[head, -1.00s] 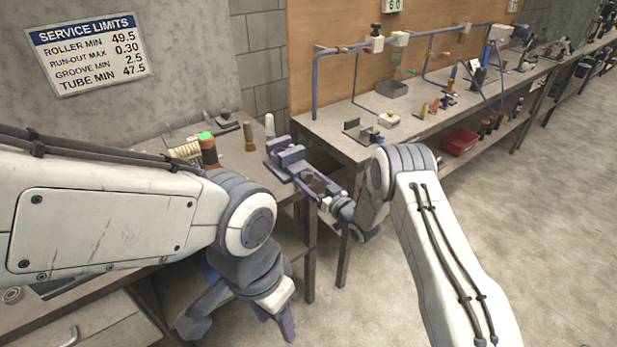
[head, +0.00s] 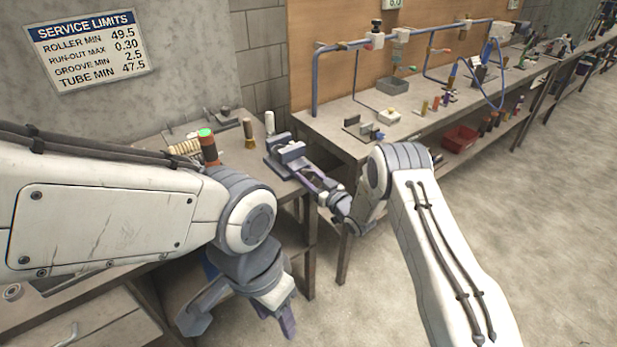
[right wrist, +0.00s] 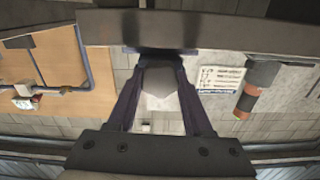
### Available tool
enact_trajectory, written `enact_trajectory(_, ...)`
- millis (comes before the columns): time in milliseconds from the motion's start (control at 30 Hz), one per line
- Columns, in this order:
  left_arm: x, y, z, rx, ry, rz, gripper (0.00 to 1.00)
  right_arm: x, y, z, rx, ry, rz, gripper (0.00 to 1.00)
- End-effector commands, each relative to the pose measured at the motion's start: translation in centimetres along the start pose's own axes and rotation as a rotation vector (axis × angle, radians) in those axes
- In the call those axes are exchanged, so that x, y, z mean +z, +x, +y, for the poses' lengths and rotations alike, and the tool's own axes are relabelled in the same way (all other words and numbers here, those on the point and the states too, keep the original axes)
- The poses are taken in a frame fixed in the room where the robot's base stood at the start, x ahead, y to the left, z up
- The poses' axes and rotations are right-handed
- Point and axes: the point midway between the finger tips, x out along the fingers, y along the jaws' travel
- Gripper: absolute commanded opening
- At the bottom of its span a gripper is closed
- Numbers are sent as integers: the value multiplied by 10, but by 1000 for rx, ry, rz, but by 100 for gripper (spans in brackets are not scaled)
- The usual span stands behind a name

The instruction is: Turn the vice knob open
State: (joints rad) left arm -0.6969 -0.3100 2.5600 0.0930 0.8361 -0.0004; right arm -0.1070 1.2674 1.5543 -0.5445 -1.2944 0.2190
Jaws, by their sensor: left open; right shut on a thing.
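The grey-blue vice (head: 284,150) sits at the right end of the near bench, its knob side facing my right arm. My right gripper (head: 303,176) reaches its front from the right. In the right wrist view the gripper (right wrist: 160,52) is shut on the knob (right wrist: 160,53), mostly hidden between the fingertips, with a dark broad part of the vice (right wrist: 220,28) just beyond. My left gripper (head: 243,318) is open and empty, pointing down in front of the bench edge, away from the vice.
On the near bench stand a green-topped dark and orange cylinder (head: 208,147), a brown-handled brush (head: 249,133) and a white cylinder (head: 269,122). A second bench (head: 340,122) with pipework stands behind right. The floor (head: 540,230) at right is clear.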

Motion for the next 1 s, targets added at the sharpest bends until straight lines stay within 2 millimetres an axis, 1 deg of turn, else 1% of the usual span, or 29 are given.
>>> enact_trajectory(167,1,14,-1,0,0,0,50,3,0,0,1,-90,2,0)
enact_trajectory(467,2,47,-3,0,0,0,50,5,0,0,1,-349,2,0)
enact_trajectory(767,4,84,-6,0,0,0,50,6,0,-1,2,-635,3,0)
enact_trajectory(1000,6,118,-9,0,0,0,50,7,0,-1,2,-863,3,0)
